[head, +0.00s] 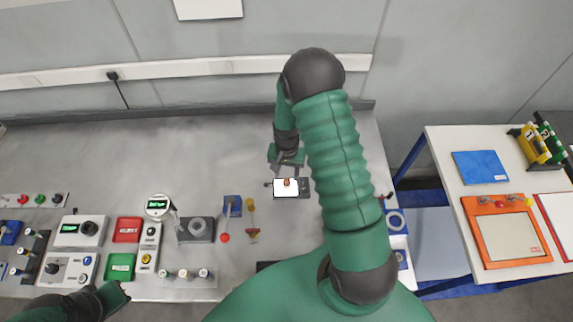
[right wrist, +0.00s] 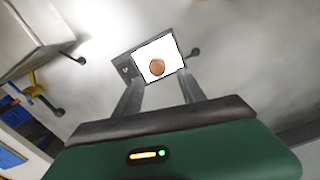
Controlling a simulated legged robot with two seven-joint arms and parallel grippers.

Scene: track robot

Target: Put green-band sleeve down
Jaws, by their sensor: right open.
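I cannot make out a green band on any sleeve for certain. Several small pale sleeve-like pieces with coloured bands stand at the bench's front edge, one of them here (head: 185,273). My right gripper (head: 287,172) is over the middle of the bench, pointing down. In the right wrist view its two fingers (right wrist: 158,88) are apart with nothing visible gripped. Beyond the fingertips is a dark-framed white plate (head: 280,190) with a round brown piece on it (right wrist: 157,67). My left gripper (head: 115,294) is low at the left front, and its jaws do not show clearly.
Left on the grey bench (head: 110,160) are red (head: 126,230) and green (head: 121,267) boxes, a dial box (head: 80,231) and a grey block with a ring (head: 196,229). A white side table (head: 445,160) stands right. The bench's back left is clear.

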